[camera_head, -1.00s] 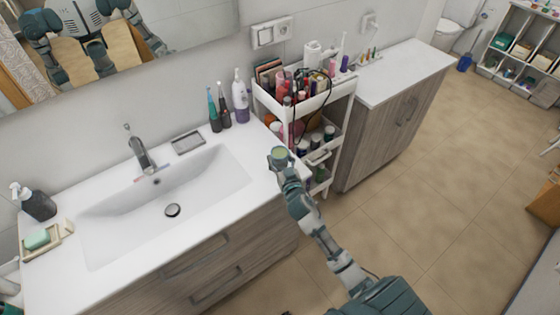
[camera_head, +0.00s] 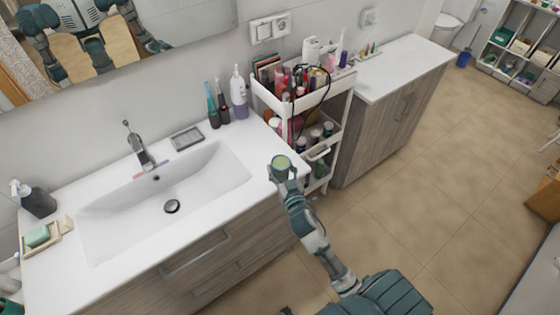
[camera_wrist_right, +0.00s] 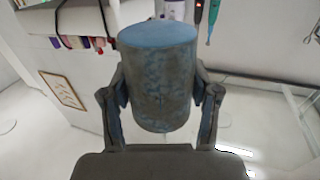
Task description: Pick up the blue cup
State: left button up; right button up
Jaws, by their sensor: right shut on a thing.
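The blue cup (camera_wrist_right: 157,78) fills the middle of the right wrist view. It is a mottled blue-grey cylinder with a flat blue top, and it stands upright between my fingers. My right gripper (camera_head: 281,172) is shut on it, with one finger on each side of the cup (camera_wrist_right: 160,104). In the head view the cup (camera_head: 281,161) is small, with a greenish round top, just off the right front corner of the sink counter. The fingers are hard to make out there. My left gripper is not directly in view.
The white sink counter (camera_head: 85,218) is left of my right gripper. A white cart (camera_head: 322,104) packed with cosmetics stands just behind it. A wooden cabinet (camera_head: 385,135) is farther right. Bottles stand on the counter's back corner. The tiled floor (camera_head: 430,190) at right is open.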

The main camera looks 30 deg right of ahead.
aim_at(282, 175)
jog(key=s, duration=0.1)
jog(key=s+a, duration=0.1)
jog(key=shift+s+a+r, duration=0.15)
jog(key=shift+s+a, duration=0.05)
jog(key=shift+s, duration=0.15)
jog(key=shift+s+a+r, duration=0.1)
jog(key=shift+s+a, duration=0.25)
jog(key=shift+s, duration=0.3)
jog(key=shift+s+a, duration=0.3)
jog(key=shift+s, duration=0.3)
jog(key=shift+s+a+r, duration=0.1)
jog(key=shift+s+a, duration=0.2)
jog(key=shift+s, duration=0.3)
pick_arm(q)
jog(key=shift+w+d+r, duration=0.1)
jog(key=shift+w+r, duration=0.05)
jog(key=shift+w, duration=0.3)
jog(key=shift+w+d+r, duration=0.1)
jog(key=shift+w, duration=0.35)
pick_arm(e)
jog(key=shift+s+a, duration=0.15)
jog(key=shift+s, duration=0.2)
pick_arm(q)
jog(key=shift+s+a, duration=0.15)
jog(key=shift+a, duration=0.05)
jog(key=shift+a, duration=0.45)
pick_arm(e)
jog(key=shift+s, duration=0.1)
